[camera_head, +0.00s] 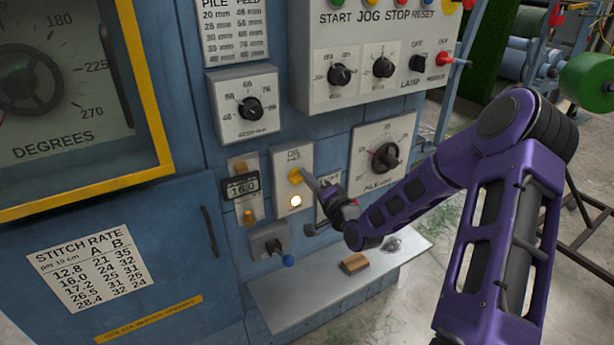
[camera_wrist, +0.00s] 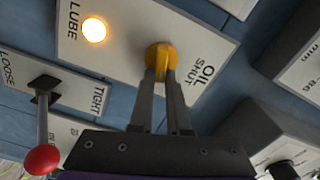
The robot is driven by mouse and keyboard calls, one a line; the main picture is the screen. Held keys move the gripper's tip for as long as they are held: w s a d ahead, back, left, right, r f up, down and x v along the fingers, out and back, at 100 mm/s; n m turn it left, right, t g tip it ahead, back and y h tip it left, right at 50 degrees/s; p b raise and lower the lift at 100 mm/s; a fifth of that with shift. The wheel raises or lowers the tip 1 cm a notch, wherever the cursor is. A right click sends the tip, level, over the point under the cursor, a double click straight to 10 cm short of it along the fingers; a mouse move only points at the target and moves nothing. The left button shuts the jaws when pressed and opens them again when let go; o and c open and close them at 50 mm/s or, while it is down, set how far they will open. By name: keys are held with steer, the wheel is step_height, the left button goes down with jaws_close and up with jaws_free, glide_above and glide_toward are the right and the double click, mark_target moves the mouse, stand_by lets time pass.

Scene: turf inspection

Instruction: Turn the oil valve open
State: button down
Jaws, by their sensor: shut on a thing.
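The oil valve is a small yellow knob (camera_head: 294,177) on a pale plate marked OIL and SHUT, on the blue machine front. A lit lamp (camera_head: 296,201) marked LUBE sits below it on the same plate. In the wrist view the yellow knob (camera_wrist: 161,50) is at upper centre, with the glowing lamp (camera_wrist: 94,30) to its left. My gripper (camera_head: 303,176) reaches in from the right and is shut on the knob. In the wrist view my gripper's two fingers (camera_wrist: 160,76) close on its sides and hide part of it.
A red-ball lever (camera_wrist: 42,157) marked LOOSE and TIGHT is close beside my gripper. A dial (camera_head: 384,156) is to the right. A white shelf (camera_head: 285,310) below holds a brown block (camera_head: 354,263).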

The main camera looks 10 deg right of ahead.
steer(key=shift+f+m+p, duration=0.15)
steer(key=shift+m+p, duration=0.05)
steer(key=shift+m, duration=0.75)
steer(key=shift+f+m+p, duration=0.15)
steer(key=shift+m, duration=0.8)
steer(key=c, duration=0.9)
jaws_free()
steer(key=v, duration=1.7)
steer(key=shift+s+d, duration=0.1)
steer(key=shift+s, duration=0.1)
